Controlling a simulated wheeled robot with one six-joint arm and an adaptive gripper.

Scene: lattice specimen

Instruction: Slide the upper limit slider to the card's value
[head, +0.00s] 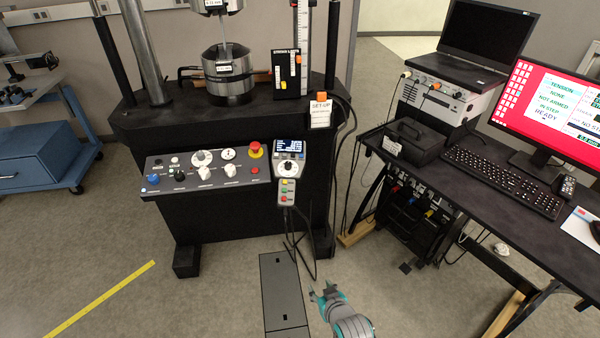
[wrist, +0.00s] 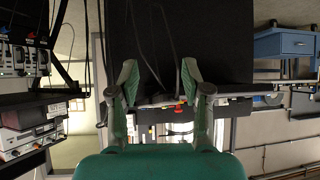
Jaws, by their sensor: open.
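A black panel (head: 287,72) with a header label stands beside an upright ruler on the testing machine. I cannot tell for sure which is the upper limit one. A white SET-UP card (head: 320,116) with an orange clip hangs at the machine's top right corner; its value is too small to read. My gripper (head: 326,296) is open and empty, low over the floor in front of the machine, well away from the panel. Its spread fingers show in the wrist view (wrist: 159,76).
The control console (head: 205,180) and a grey pendant (head: 288,170) with hanging cables jut from the machine's front. A dark desk (head: 440,196) with keyboard and monitor (head: 553,110) stands at right. A dark floor plate (head: 282,290) lies beside my gripper.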

